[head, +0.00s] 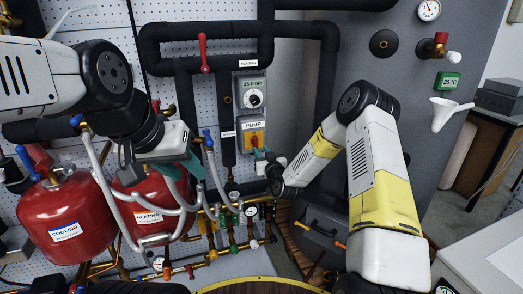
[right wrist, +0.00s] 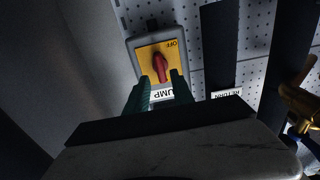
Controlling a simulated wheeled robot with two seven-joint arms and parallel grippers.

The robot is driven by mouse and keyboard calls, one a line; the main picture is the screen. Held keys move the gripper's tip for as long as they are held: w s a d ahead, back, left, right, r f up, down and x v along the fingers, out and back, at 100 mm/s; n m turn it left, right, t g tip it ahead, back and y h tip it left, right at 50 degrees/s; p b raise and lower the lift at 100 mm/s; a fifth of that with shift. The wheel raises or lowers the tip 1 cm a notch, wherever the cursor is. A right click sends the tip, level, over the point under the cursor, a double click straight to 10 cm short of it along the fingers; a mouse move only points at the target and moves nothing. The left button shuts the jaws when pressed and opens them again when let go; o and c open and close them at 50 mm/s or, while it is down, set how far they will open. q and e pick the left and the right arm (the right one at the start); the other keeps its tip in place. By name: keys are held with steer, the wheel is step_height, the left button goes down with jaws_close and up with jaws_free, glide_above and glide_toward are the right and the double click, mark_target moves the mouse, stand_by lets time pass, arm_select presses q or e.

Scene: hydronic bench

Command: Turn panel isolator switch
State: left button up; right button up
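Two red tanks, a cooling tank (head: 65,222) and a heating tank (head: 150,212), and silver hoses crowd the lower left. A white funnel (head: 449,107) is at right.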

mark_target(256, 144)
steer(key=x, duration=0.6)
jaws_close()
steer(key=n, duration=0.4)
steer(key=shift+s+a+n, duration=0.1)
steer(key=shift+a+n, duration=0.1)
steer(key=shift+n, duration=0.2)
steer(key=n, duration=1.2)
steer(key=shift+c, duration=1.2)
jaws_free()
steer(key=shift+d+n, duration=0.2)
steer(key=shift+n, duration=0.3)
steer(key=o, duration=0.5)
